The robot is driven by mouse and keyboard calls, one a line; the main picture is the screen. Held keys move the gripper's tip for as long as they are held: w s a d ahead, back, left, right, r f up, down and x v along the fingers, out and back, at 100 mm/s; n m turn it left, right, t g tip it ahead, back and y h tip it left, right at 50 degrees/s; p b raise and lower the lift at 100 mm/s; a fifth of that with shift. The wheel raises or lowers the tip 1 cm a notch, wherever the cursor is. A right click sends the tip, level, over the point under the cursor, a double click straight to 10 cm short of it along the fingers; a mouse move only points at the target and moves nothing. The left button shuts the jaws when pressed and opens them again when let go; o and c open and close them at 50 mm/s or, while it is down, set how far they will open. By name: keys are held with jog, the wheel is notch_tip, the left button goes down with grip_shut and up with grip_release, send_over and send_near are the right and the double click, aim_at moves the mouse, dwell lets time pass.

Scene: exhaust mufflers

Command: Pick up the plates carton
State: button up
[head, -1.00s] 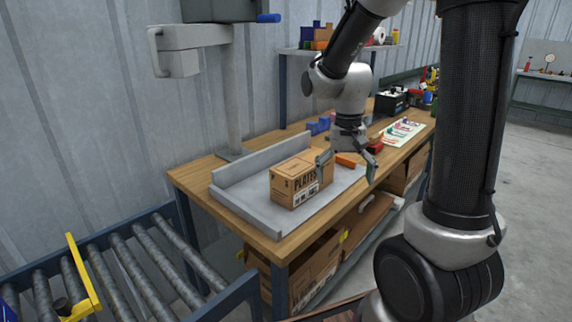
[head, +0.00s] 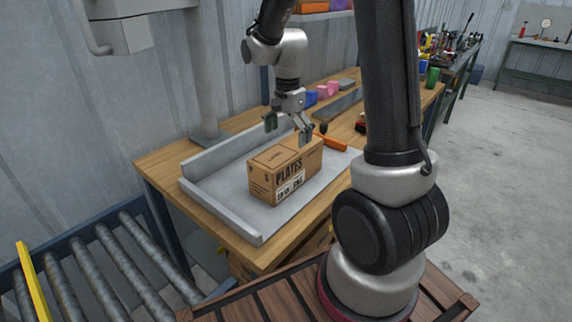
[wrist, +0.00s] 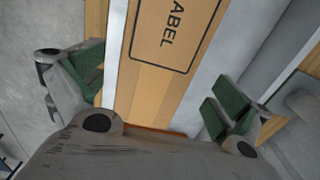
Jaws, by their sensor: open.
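The plates carton (head: 284,172) is a brown cardboard box marked PLATES, standing upright on a grey tray (head: 222,188) on the wooden workbench. My gripper (head: 288,130) is open and empty above the carton, toward its far side, with its fingers spread and pointing down. In the wrist view the carton's top (wrist: 168,50), printed LABEL, lies between the green-padded fingers of my gripper (wrist: 165,90). The fingers appear apart from the carton. Its far side is hidden.
The tray has raised walls at the back and left. An orange-handled tool (head: 331,142) lies near the carton's right. A roller conveyor (head: 95,270) stands at lower left. Blue and pink blocks (head: 326,92) sit further back on the workbench (head: 160,163).

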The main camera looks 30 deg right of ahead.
aim_at(287, 148)
notch_tip(287, 148, down, 8)
jog(key=shift+r, duration=0.15)
jog(key=shift+c, duration=0.2)
jog(key=shift+r, duration=0.1)
jog(key=c, duration=1.5)
